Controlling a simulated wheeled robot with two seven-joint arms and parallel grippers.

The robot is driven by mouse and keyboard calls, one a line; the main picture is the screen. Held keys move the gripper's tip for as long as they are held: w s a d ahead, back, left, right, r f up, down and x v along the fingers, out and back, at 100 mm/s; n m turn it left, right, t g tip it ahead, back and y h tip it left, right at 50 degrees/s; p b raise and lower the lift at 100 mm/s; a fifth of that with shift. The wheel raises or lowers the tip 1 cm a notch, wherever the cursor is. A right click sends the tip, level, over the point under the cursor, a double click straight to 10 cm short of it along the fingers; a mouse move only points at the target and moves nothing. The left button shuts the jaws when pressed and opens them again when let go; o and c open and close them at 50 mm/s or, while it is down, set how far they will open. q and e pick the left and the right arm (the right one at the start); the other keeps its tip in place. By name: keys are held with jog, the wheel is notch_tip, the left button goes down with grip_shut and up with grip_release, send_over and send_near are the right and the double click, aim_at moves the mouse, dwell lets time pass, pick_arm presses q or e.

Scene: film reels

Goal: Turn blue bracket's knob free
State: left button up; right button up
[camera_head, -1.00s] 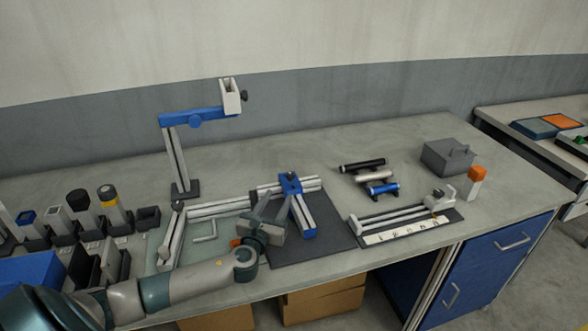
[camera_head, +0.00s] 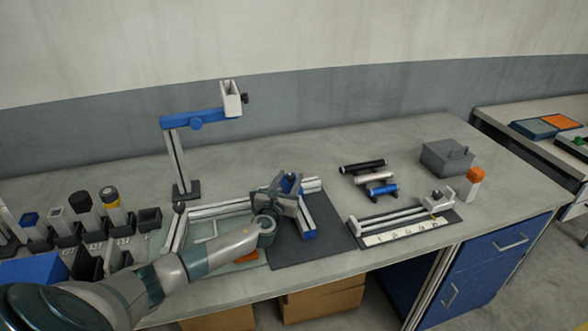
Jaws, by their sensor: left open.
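The blue bracket (camera_head: 291,178) sits where the short rail (camera_head: 305,214) meets the long rail at the back of the dark mat. My left gripper (camera_head: 290,182) is open, with its fingers up at the bracket, one seen on each side of it. The gripper hides most of the bracket and its knob, so I cannot tell whether the fingers touch the knob. My right gripper is not in view.
A tall stand with a blue arm (camera_head: 198,119) rises behind left. Several bottle-like holders stand at the left. Dark, light and blue cylinders (camera_head: 384,190), a ruler fixture (camera_head: 402,228) and a grey box (camera_head: 446,158) are at the right.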

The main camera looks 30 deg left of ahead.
pick_arm(q)
jog(key=shift+x, duration=2.9)
grip_shut()
